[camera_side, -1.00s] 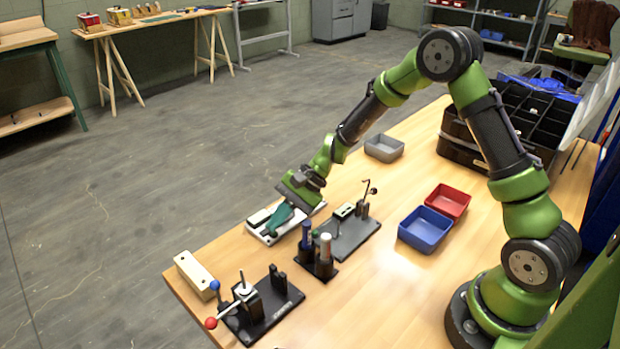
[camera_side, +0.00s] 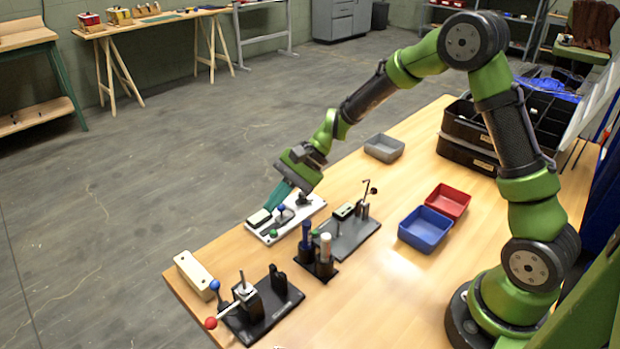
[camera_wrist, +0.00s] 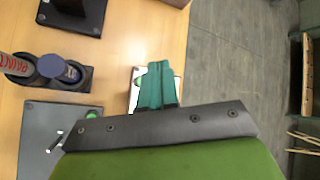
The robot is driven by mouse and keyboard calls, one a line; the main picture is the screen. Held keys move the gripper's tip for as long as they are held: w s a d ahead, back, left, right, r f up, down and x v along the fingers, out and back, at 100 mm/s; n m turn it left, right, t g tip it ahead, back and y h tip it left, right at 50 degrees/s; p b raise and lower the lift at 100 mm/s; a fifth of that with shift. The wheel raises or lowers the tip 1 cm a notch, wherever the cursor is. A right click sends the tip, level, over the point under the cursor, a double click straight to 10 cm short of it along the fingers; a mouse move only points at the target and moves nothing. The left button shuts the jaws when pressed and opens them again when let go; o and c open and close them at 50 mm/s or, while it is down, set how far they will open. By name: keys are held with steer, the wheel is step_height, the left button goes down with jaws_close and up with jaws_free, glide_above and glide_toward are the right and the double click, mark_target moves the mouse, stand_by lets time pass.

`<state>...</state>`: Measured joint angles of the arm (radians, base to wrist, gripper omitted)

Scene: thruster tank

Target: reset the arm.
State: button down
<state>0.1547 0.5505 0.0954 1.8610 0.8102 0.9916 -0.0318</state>
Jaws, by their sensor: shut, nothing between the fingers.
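My gripper (camera_side: 274,199) has teal fingers and hangs just above a white plate (camera_side: 262,236) near the table's far-left edge. In the wrist view the teal fingers (camera_wrist: 156,68) lie together, shut with nothing between them. Whether the fingertips touch the plate is hard to tell.
A holder with blue and white-topped cylinders (camera_side: 326,246) and a dark plate with a hooked post (camera_side: 352,235) stand close by. A black fixture with a red-ball lever (camera_side: 211,323) is in front. Grey (camera_side: 384,148), red (camera_side: 447,200) and blue (camera_side: 425,229) bins lie behind.

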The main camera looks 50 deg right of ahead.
steer(key=shift+r, duration=0.65)
steer(key=shift+r, duration=0.1)
steer(key=s+d+r+n+t+h, duration=0.2)
steer(key=s+r, duration=0.5)
steer(key=s, duration=0.4)
steer(key=s+d+r+n+t+h, duration=0.2)
steer(key=s+d+r+n+h, duration=0.2)
steer(key=s, duration=0.7)
step_height(320, 180, up, 3)
steer(key=d+n, duration=0.1)
steer(key=n, duration=0.1)
steer(key=shift+r+n+h, duration=0.2)
steer(key=shift+n+h, duration=0.1)
steer(key=shift+h, duration=0.1)
